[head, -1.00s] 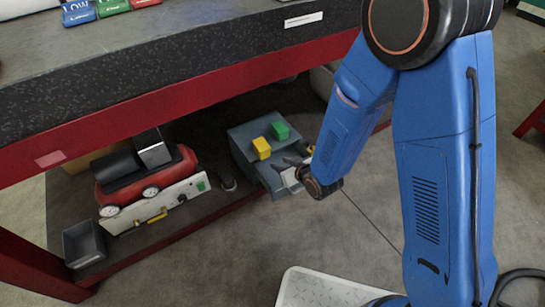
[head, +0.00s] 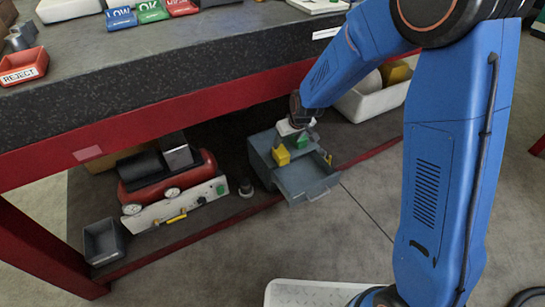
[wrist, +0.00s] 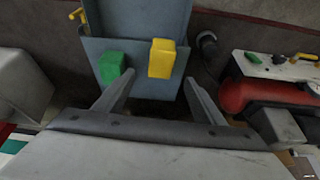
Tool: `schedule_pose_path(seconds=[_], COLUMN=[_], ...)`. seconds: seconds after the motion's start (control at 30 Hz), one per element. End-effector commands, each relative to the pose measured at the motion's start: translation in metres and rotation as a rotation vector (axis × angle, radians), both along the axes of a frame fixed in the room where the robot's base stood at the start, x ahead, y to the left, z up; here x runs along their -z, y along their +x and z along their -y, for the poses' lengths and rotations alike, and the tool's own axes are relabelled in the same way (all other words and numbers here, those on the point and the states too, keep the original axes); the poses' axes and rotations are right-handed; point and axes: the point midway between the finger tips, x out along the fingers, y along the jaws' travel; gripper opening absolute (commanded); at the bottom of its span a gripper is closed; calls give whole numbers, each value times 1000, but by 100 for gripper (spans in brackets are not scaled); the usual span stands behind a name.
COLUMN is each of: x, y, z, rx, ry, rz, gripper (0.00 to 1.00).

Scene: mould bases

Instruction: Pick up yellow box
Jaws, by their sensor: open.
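The yellow box (head: 281,155) stands on top of the grey drawer cabinet (head: 262,150), on the shelf under the bench. A green box (head: 303,142) stands beside it, partly hidden by my gripper (head: 300,127). My gripper is over the cabinet top, nearer the green box in the head view. In the wrist view, the fingers of my gripper (wrist: 159,78) are spread apart and empty. The yellow box (wrist: 162,58) shows between the fingertips, nearer the right one. The green box (wrist: 114,67) is by the left fingertip. I see no finger clearly touching either box.
The cabinet's drawer (head: 308,180) stands open at the front. A red compressor (head: 165,172) and a small grey bin (head: 104,241) are to the left. A white bin (head: 372,103) is to the right. The bench's red edge (head: 200,112) is close above.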

Motion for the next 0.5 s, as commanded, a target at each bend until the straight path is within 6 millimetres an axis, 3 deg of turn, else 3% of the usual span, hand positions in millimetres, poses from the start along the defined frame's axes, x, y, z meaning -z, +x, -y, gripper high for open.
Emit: schedule_pose_path(seconds=[0.3, 0.5], x=[42, 57], y=[13, 19], z=[-8, -12], rx=[-1, 0], ry=[-2, -1], rz=[-3, -2], gripper=[63, 63])
